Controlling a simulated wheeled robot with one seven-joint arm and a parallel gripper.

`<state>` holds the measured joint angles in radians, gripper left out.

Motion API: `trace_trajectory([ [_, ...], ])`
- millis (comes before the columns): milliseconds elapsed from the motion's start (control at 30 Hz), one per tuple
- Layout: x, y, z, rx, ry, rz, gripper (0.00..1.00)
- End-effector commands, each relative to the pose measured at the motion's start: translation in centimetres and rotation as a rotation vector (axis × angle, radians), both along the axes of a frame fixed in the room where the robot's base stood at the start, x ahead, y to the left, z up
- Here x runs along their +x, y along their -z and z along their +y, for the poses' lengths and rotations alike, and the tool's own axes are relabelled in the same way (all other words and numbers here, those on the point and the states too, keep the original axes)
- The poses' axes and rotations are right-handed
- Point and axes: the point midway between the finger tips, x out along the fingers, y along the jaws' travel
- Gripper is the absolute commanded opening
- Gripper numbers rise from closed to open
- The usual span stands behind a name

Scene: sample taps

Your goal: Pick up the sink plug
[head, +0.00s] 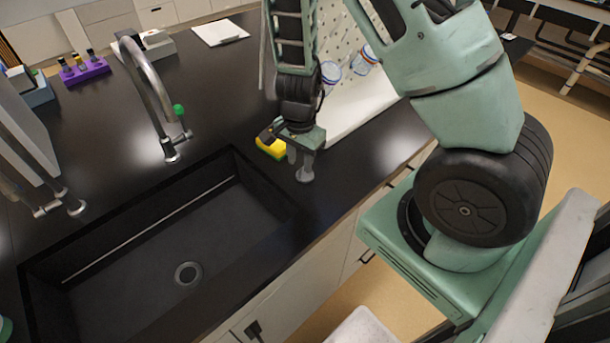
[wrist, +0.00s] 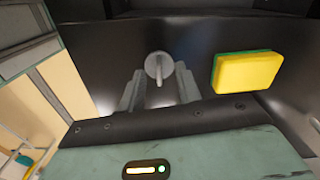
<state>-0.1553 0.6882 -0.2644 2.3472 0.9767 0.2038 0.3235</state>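The sink plug (wrist: 154,66) is a round grey disc with an upright stem, standing on the black counter. In the head view the sink plug (head: 305,176) is at the counter's front, right of the sink, partly covered by my gripper. My gripper (head: 303,160) points down over it. In the wrist view my gripper (wrist: 159,88) has its two fingers apart, with the plug in line with the gap between them. No contact shows; how far the fingertips reach around the stem is hard to tell.
A yellow and green sponge (wrist: 246,72) lies close beside the plug. The black sink basin (head: 140,262) with its drain (head: 188,273) and a tall tap (head: 150,85) are to the left. A white drying rack (head: 352,95) stands behind my gripper.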

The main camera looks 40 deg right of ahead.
Motion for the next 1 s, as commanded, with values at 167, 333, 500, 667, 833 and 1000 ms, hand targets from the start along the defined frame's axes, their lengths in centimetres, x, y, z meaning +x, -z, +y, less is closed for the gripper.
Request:
trace_trajectory([
  [167,-0.3,2.9,-0.1,0.001,0.004,0.003,0.34],
  [333,-0.2,3.7,0.0,0.001,0.001,0.001,0.34],
  [500,-0.2,3.6,0.0,0.001,0.0,0.0,0.34],
  [667,-0.2,3.6,0.0,0.001,0.0,0.0,0.0],
  [833,-0.2,3.6,0.0,0.001,0.0,0.0,0.0],
  [1000,-0.2,3.5,0.0,0.0,0.0,0.0,0.0],
])
